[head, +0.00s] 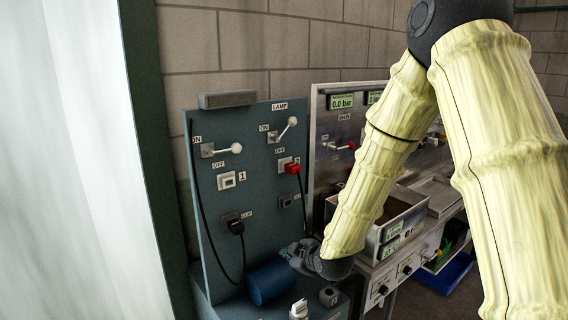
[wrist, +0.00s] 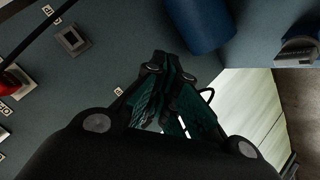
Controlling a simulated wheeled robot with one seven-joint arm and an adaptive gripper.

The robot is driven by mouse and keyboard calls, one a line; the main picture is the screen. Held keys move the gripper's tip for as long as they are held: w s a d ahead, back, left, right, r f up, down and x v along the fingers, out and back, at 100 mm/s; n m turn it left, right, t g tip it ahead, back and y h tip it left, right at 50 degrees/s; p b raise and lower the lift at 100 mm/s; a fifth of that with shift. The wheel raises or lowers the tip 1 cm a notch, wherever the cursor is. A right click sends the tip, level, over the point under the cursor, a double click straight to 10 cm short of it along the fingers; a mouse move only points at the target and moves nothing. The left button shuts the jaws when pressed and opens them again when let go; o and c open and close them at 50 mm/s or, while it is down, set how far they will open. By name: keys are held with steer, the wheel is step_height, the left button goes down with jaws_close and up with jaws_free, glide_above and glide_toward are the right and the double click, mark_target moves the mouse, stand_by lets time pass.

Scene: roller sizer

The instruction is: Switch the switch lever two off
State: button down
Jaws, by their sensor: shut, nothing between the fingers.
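The switch lever two (head: 284,130) is the right-hand lever on the blue-grey panel (head: 257,215), above the socket with the red plug. Its white-knobbed handle is tilted up and to the right. ON is printed left of its base and OFF below it. The left lever (head: 222,150) has its handle pointing right, nearly level. My gripper (head: 298,254) is low at the panel's right side, well below both levers and beside a blue cylinder (head: 270,282). The wrist view shows its dark fingers (wrist: 163,78) closed together and empty. Neither lever shows in the wrist view.
A red plug (head: 293,168) sits under lever two. A black plug (head: 235,227) with a cable hangs at the lower left. A white knob (head: 299,309) stands at the panel's foot. A metal machine (head: 343,103) is close on the right, behind my arm.

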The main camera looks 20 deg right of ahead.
mark_target(286, 129)
steer(key=w+d+r+n+t, duration=0.1)
steer(key=w+r+n+t, duration=0.1)
steer(key=r, duration=1.6)
steer(key=w+d+r+n+t+y+p, duration=0.1)
steer(key=w+r+n+t, duration=0.2)
steer(key=r, duration=1.5)
steer(key=shift+w+n+t, duration=0.3)
steer(key=shift+n+t, duration=0.1)
steer(key=shift+n, duration=0.6)
steer(key=shift+w, duration=0.1)
steer(key=w+p, duration=0.2)
steer(key=w, duration=0.1)
steer(key=w+d+f+p, duration=0.1)
steer(key=w+p, duration=0.2)
steer(key=w, duration=0.1)
steer(key=w+p, duration=0.2)
steer(key=w, duration=0.2)
steer(key=shift+w+d+f, duration=0.15)
steer(key=shift+d+f, duration=0.1)
steer(key=shift+a+y, duration=0.1)
steer(key=shift+y, duration=0.3)
